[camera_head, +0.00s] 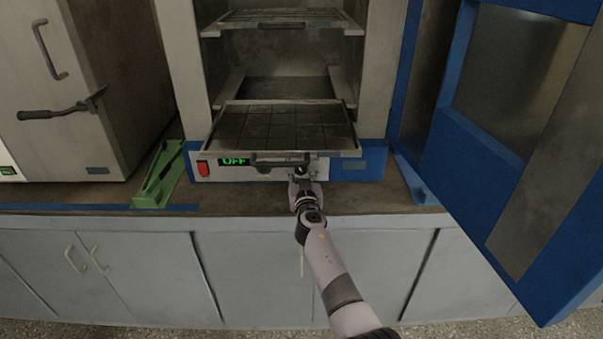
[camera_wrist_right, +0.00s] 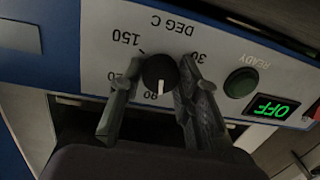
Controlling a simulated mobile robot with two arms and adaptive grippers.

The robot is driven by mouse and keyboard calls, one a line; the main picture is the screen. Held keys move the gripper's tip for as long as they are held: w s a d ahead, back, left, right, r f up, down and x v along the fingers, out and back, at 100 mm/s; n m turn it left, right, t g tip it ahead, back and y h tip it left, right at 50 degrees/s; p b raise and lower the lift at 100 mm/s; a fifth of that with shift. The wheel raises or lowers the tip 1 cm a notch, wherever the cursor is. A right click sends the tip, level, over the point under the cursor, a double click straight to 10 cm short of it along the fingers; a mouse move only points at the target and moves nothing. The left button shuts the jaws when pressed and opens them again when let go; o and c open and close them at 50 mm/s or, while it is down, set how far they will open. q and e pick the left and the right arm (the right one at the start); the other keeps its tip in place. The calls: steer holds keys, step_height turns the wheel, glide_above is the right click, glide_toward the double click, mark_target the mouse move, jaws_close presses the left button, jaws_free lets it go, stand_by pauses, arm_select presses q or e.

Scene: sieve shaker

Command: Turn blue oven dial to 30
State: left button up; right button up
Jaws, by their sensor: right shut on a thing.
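The blue oven (camera_head: 358,162) stands on the counter with its front panel facing me. Its temperature dial (camera_wrist_right: 160,73) is a round black knob with a white pointer line, on a white panel marked DEG C. In the right wrist view, which shows the panel upside down, the pointer line points down the picture toward a figure that looks like 80. My right gripper (camera_head: 303,182) is at the panel, with a finger on each side of the dial, shut on it. In the head view the gripper and the tray above mostly hide the dial. My left gripper is not in view.
The oven display (camera_wrist_right: 270,108) reads OFF, beside a green READY lamp (camera_wrist_right: 241,82). A red switch (camera_head: 203,168) is at the panel's left. A tray (camera_head: 282,128) sticks out just above the gripper. The blue door (camera_head: 455,150) stands open at right. A green stand (camera_head: 158,178) is left.

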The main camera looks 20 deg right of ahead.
steer(key=n, duration=0.5)
steer(key=shift+r, duration=0.1)
steer(key=n, duration=0.5)
steer(key=shift+a+g, duration=0.1)
steer(key=shift+g, duration=0.3)
steer(key=n+h, duration=0.1)
steer(key=n, duration=0.4)
steer(key=shift+n, duration=0.3)
steer(key=n, duration=0.4)
steer(key=shift+a+n+h, duration=0.1)
steer(key=shift+n+h, duration=0.2)
steer(key=o, duration=1.1)
steer(key=shift+o, duration=0.2)
